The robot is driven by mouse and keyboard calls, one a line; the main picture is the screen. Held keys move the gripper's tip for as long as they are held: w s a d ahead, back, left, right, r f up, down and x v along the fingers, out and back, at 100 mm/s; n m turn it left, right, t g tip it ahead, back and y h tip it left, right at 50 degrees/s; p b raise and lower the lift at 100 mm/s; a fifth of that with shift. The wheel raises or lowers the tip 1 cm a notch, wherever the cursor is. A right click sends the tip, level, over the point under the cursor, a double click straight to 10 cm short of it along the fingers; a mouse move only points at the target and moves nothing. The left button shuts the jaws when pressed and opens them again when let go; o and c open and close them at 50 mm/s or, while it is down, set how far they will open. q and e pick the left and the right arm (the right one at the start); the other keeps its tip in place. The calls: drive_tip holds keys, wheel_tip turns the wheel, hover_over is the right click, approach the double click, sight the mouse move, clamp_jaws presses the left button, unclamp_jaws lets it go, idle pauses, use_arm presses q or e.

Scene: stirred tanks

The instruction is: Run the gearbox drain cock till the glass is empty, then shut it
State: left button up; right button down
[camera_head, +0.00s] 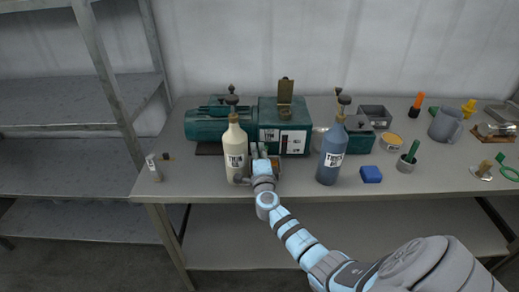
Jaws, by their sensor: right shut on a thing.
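The green gearbox (268,113) stands on the bench, joined to a green motor (206,124) on its left. A raised brown lid or cap shows on top and white labels (293,141) on its front. My right gripper (260,153) is at the gearbox's low front, just right of the cream bottle (236,150). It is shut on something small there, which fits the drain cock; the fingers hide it. A small dark tray with something orange (276,161) shows partly beside the fingers. I cannot make out the glass or its oil level. My left gripper is out of view.
A blue bottle (332,154) stands right of my arm, with a blue block (371,174) beside it. Cups, a grey mug (445,124) and small parts crowd the right side. The bench (195,181) is clear at the front left. Grey shelving stands left.

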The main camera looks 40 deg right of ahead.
drive_tip(key=shift+w+r+m+g+h, duration=0.2)
drive_tip(key=shift+m+g+h, duration=0.35)
drive_tip(key=shift+h, duration=0.25)
drive_tip(key=c, duration=2)
unclamp_jaws()
drive_tip(key=shift+w+f, duration=0.1)
drive_tip(key=shift+f, duration=0.05)
drive_tip(key=v, duration=1.2)
drive_tip(key=shift+w+f, duration=0.1)
